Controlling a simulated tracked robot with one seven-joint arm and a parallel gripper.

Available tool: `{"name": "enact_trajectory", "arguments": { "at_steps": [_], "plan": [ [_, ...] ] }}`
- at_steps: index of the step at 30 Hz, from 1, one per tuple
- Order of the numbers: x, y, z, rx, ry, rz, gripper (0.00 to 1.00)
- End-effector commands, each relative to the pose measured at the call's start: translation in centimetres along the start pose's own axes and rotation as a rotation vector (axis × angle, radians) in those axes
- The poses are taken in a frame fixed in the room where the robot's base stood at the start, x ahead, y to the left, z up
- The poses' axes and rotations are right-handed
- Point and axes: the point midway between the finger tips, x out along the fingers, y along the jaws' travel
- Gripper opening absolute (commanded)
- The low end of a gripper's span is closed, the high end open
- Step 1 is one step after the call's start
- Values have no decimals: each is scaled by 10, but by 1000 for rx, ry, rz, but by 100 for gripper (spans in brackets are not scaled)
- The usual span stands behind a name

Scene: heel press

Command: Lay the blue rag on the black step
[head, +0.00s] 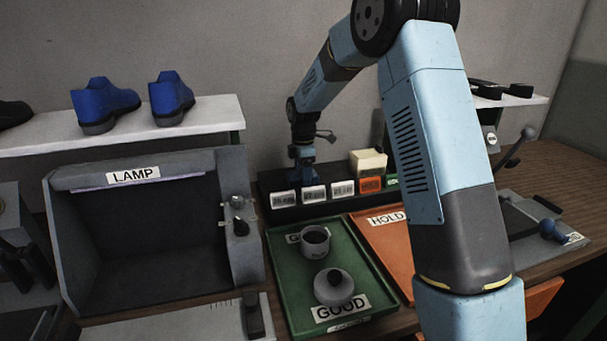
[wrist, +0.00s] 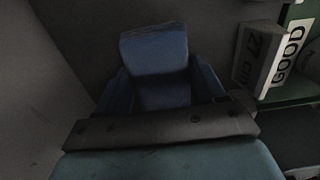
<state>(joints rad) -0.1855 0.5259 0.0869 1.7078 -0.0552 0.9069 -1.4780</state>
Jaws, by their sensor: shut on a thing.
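My gripper (head: 304,165) points down at the back of the bench, over a long black block with label cards (head: 262,201), which looks like the black step. In the wrist view my gripper (wrist: 160,85) is shut on a dull blue piece, which looks like the blue rag (wrist: 153,48). The rag is small and dim in the head view and hard to tell from my blue fingers. I cannot tell whether it touches the block.
A cream box (head: 368,162) stands at the block's right end. A grey LAMP booth (head: 150,235) stands left.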

Motion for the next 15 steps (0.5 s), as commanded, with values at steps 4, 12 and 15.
{"name": "enact_trajectory", "arguments": {
  "at_steps": [4,12,15],
  "plan": [
    [2,-1,0,0,0,-5,73],
    [2,-1,1,1,0,-5,99],
    [2,-1,1,1,0,-4,99]
  ]
}}
